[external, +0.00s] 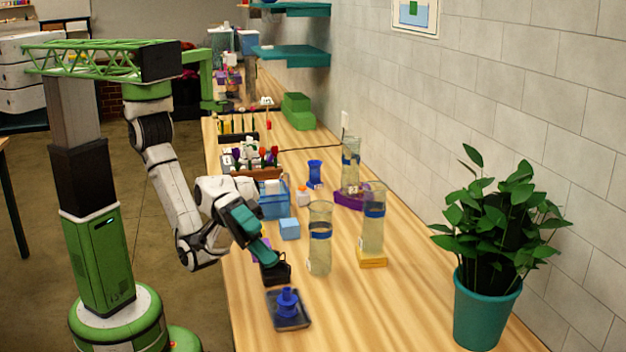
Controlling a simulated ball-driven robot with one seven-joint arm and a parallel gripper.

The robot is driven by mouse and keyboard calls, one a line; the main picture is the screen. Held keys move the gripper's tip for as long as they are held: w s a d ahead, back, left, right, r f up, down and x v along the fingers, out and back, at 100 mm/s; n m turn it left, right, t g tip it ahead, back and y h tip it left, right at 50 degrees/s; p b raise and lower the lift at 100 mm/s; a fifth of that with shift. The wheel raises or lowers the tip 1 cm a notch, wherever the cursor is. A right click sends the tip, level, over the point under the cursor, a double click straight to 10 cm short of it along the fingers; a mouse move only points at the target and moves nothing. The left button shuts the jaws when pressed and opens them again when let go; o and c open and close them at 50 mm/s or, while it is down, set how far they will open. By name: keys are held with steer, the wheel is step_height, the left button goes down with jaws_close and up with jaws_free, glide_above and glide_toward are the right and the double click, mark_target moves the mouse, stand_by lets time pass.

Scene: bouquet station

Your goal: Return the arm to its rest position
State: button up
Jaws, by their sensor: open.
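My gripper (264,252) has teal fingers and hangs low over the near left edge of the wooden table (400,300). It points down and to the right, at a small black holder (277,272). I cannot tell whether the fingertips touch the holder. My gripper is open, and I see nothing held in it, though the space between the fingers is partly hidden. My arm is bent and reaches from the green column at the left over the table edge.
A dark tray with a blue piece (288,304) lies just in front. Clear vases (320,240) (373,212) stand to the right. A light blue cube (289,229) and blue basket (273,207) are behind. A potted plant (487,305) stands at right. The front middle table is clear.

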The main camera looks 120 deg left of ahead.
steer(key=s+d+f+m+g, duration=0.25)
steer(key=s+f, duration=0.25)
steer(key=f, duration=0.3)
steer(key=s+d+f+m+g, duration=0.2)
steer(key=s+d+f+m, duration=0.15)
steer(key=f, duration=0.45)
steer(key=s+d+f+m+g+y+b, duration=0.15)
steer(key=s+f+m+g, duration=0.55)
steer(key=s+f, duration=1.7)
steer(key=s+a+f+m+y, duration=0.1)
steer(key=s+a+m+y, duration=0.1)
steer(key=s+a, duration=0.45)
steer(key=a+n+g+y+p, duration=0.3)
steer(key=a+n+y+p, duration=0.1)
steer(key=a, duration=1.6)
steer(key=shift+f+n, duration=0.45)
steer(key=shift+n, duration=0.45)
